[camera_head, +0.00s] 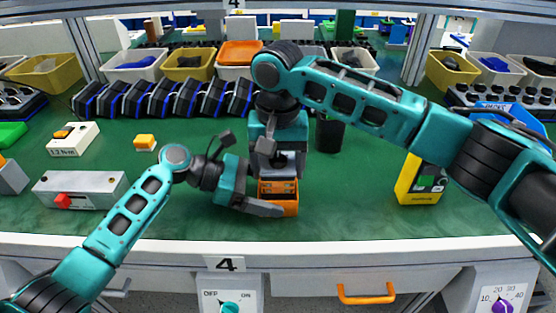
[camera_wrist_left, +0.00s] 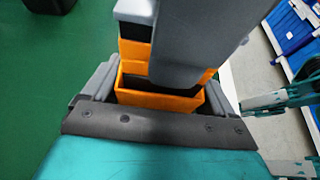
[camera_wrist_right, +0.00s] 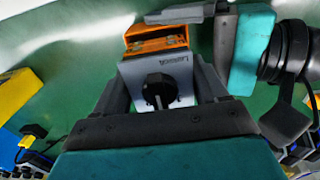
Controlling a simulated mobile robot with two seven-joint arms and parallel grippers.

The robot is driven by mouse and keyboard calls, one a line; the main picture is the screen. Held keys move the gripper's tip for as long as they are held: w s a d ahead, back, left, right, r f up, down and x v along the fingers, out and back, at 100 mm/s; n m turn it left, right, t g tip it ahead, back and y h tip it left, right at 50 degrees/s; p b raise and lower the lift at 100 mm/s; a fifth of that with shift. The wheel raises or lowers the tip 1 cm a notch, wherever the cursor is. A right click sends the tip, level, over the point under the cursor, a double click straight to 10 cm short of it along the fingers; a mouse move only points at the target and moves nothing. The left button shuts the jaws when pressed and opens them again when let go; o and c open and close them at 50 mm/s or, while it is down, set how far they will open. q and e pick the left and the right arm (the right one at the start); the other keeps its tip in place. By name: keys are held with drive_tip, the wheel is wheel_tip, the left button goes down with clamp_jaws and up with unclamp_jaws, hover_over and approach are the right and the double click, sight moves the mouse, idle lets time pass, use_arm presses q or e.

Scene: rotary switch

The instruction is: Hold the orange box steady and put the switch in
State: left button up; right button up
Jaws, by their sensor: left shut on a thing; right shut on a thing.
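The orange box (camera_head: 279,187) stands on the green bench top near its front edge. My left gripper (camera_head: 274,203) is shut on the box low down; the box also shows between its fingers in the left wrist view (camera_wrist_left: 157,98). The switch has a light grey plate and a black knob (camera_wrist_right: 159,90), seen in the right wrist view with the box (camera_wrist_right: 155,38) just beyond it. My right gripper (camera_wrist_right: 163,75) is shut on the switch, directly above the box in the head view. Fingers hide the join, so I cannot tell whether switch and box touch.
A yellow device (camera_head: 420,182) stands to the right and a black cup (camera_head: 329,135) behind the box. A grey control box with a red button (camera_head: 80,190) and a small yellow block (camera_head: 144,141) lie to the left. Blue-black units (camera_head: 165,98) line the back.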

drive_tip(key=shift+f, duration=1.3)
drive_tip(key=o, duration=1.2)
drive_tip(key=shift+o, duration=0.2)
wheel_tip(320, 180, up, 12)
drive_tip(key=shift+r, duration=0.1)
use_arm(q)
drive_tip(key=o, duration=0.8)
drive_tip(key=shift+o, duration=0.2)
drive_tip(key=shift+a, duration=0.1)
drive_tip(key=v, duration=1.2)
